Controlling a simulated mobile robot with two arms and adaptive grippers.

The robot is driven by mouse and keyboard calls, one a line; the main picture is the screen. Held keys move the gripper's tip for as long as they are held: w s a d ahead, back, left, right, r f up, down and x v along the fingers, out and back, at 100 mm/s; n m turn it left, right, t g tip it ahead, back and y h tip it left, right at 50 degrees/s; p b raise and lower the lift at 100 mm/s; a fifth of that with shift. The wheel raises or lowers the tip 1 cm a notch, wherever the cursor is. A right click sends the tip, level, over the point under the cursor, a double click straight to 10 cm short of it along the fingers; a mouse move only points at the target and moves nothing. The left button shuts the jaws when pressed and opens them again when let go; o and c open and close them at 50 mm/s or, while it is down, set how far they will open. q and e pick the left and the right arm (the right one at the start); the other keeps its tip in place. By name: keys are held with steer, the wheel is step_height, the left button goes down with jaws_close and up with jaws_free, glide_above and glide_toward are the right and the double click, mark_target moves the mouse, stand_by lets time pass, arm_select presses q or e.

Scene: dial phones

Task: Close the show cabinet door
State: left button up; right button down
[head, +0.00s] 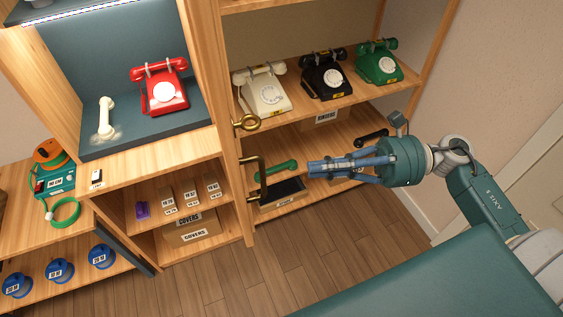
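The show cabinet (92,55) stands at upper left, with a teal interior and a light strip along its top. A red dial phone (164,92) and a white handset (105,119) are inside. A wooden upright (214,75) runs along its right side; I cannot tell whether this is the door's frame edge. My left gripper is out of view.
Shelves at right hold a cream phone (263,93), a black phone (325,78) and a green phone (379,64). A green handset (276,170) and a dark tray (283,192) lie below, near the handle. The wooden floor (290,265) in front is clear.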

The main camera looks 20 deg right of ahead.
steer(key=p+x, duration=0.3)
steer(key=x, duration=0.4)
steer(key=shift+a, duration=0.4)
